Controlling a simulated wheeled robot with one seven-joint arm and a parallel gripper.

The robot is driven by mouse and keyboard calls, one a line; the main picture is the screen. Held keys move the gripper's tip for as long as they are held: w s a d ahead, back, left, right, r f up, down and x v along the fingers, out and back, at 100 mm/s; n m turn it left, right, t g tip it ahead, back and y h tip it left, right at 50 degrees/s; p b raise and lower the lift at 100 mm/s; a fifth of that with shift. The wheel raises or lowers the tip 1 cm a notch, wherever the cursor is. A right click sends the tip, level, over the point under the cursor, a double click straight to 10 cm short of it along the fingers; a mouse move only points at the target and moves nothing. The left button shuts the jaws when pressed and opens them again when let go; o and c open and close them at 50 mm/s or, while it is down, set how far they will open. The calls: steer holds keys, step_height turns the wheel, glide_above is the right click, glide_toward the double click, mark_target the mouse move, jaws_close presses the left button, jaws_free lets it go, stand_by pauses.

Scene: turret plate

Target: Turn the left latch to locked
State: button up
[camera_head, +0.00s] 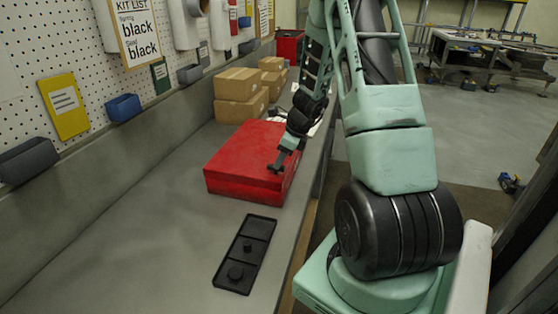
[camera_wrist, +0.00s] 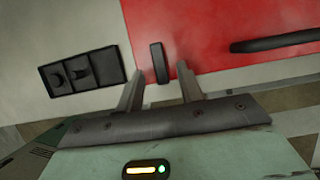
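The red case (camera_head: 240,165) lies on the grey bench and its red face (camera_wrist: 215,30) also fills much of the wrist view. A black bar-shaped latch (camera_wrist: 159,62) sits on that face near its left edge, standing nearly upright in the wrist view. My gripper (camera_head: 278,165) is at the right part of the case in the head view. In the wrist view my gripper (camera_wrist: 160,88) is open, with one finger on each side of the latch in the picture; I cannot tell whether they touch it. The latch is not discernible in the head view.
A long black handle (camera_wrist: 275,42) is on the case, right of the latch. A black tray (camera_head: 245,255) with compartments and small dark parts lies on the bench in front of the case. Cardboard boxes (camera_head: 240,90) stand behind it. The bench's left side is clear.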

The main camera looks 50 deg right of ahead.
steer(key=shift+x, duration=1)
jaws_close()
